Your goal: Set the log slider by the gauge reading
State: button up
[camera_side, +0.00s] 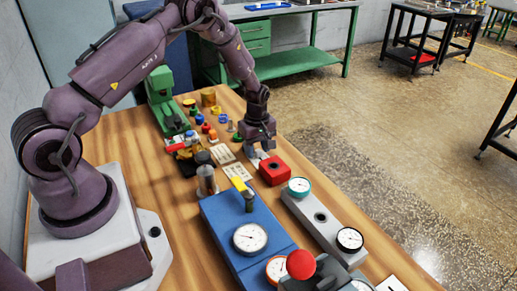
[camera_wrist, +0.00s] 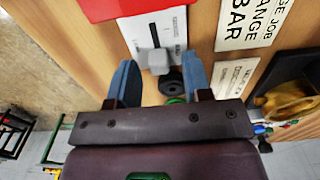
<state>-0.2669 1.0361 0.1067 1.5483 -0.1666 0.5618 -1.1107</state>
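The log slider (camera_wrist: 165,30) is a white plate with a dark slot and a printed scale; its grey knob (camera_wrist: 157,61) sits at the slot's lower end in the wrist view. My gripper (camera_wrist: 160,72) is open, its two blue fingers on either side of the knob with gaps. I cannot tell its height above the plate. In the side view, my gripper (camera_side: 259,155) is low over the table beside a red box (camera_side: 274,171) and hides most of the slider. Gauges show with teal (camera_side: 299,187), black (camera_side: 349,239), white (camera_side: 249,238) and orange (camera_side: 278,270) rims; their readings are too small to read.
A blue housing (camera_side: 222,221) with a yellow-handled valve (camera_side: 245,190) and a grey block (camera_side: 318,218) stand nearer. A metal cylinder (camera_side: 206,181), printed cards (camera_side: 238,173), and several small coloured parts lie left of my gripper. A red knob (camera_side: 300,264) is at the front.

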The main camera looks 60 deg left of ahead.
jog(key=shift+d, duration=0.1)
notch_tip(320, 180, up, 13)
dwell(0.6)
jog(key=s+d+r+m+t, duration=0.2)
jog(key=s+d+r+m, duration=0.5)
jog(key=s+r+m, duration=0.2)
jog(key=s+d+r+m+t, duration=0.3)
jog(key=s+d+r+m, duration=0.5)
jog(key=s+r, duration=0.4)
jog(key=shift+s+m+t, duration=0.3)
jog(key=shift+s+m, duration=0.2)
jog(key=shift+s, duration=0.6)
jog(key=shift+d, duration=0.1)
dwell(0.9)
